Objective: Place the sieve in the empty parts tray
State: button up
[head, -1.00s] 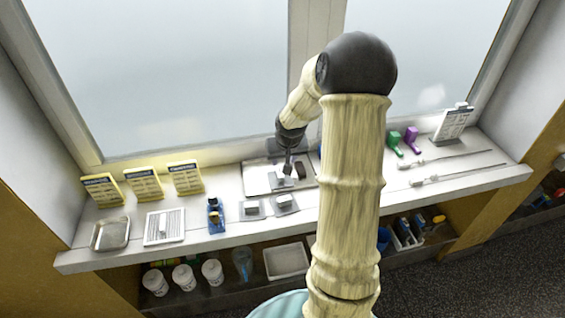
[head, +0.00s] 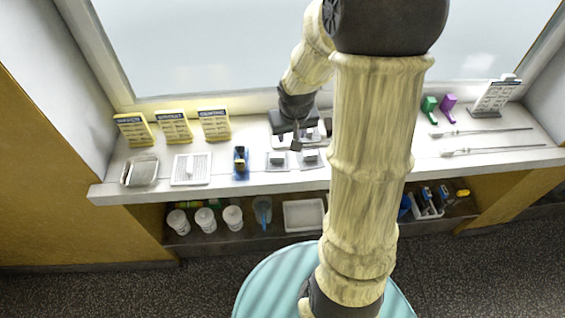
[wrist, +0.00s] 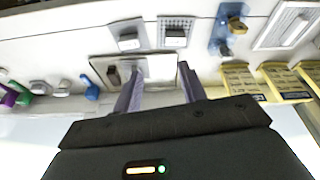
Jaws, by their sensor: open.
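A square mesh piece with a grey block on it, which looks like the sieve (wrist: 175,32), lies on the sill; it also shows in the head view (head: 277,161). A similar plain pale square with a grey block (wrist: 128,35) lies beside it. My gripper (wrist: 158,82) is open, its two fingers apart, over the near edge of a shallow light tray (wrist: 158,66). That tray holds a dark piece (wrist: 113,76); my wrist partly hides it in the head view. A metal tray (head: 140,170) at the sill's left end looks empty.
Yellow cards (head: 173,127) stand along the window. A white grille panel (head: 190,169) and a blue holder (head: 240,163) lie left of the squares. A white bin (head: 303,215) and several white cups (head: 205,220) are on the lower shelf. Long rods (head: 490,150) lie at right.

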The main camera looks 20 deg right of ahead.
jog(key=s+a+r+n+y, duration=0.1)
jog(key=s+a, duration=0.6)
jog(key=s, duration=0.4)
jog(key=shift+a+r+g, duration=0.3)
